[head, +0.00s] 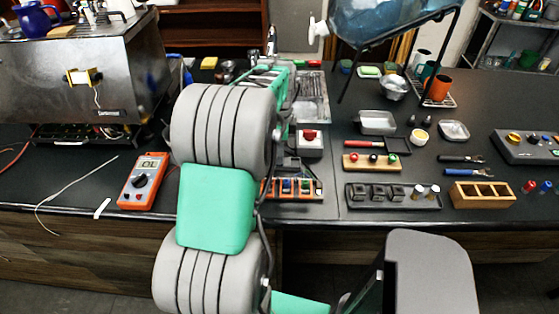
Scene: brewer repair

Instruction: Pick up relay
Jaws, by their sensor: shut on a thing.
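Several dark, block-like parts that look like relays (377,192) stand in a row in a dark rack (408,203) on the right half of the bench. Two pale capped cylinders share the rack's right end. My grey and green arm rises through the middle of the head view and reaches over the bench. My gripper (284,160) is mostly hidden behind a grey arm joint, above and just behind a rack of coloured parts (318,188). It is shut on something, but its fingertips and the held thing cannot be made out.
An orange multimeter (143,182) lies left of my arm. A steel brewer (75,80) fills the back left. A red-button box (310,141), a wooden tray (482,194) and a grey control box (530,146) are on the right. The bench front at left is fairly clear.

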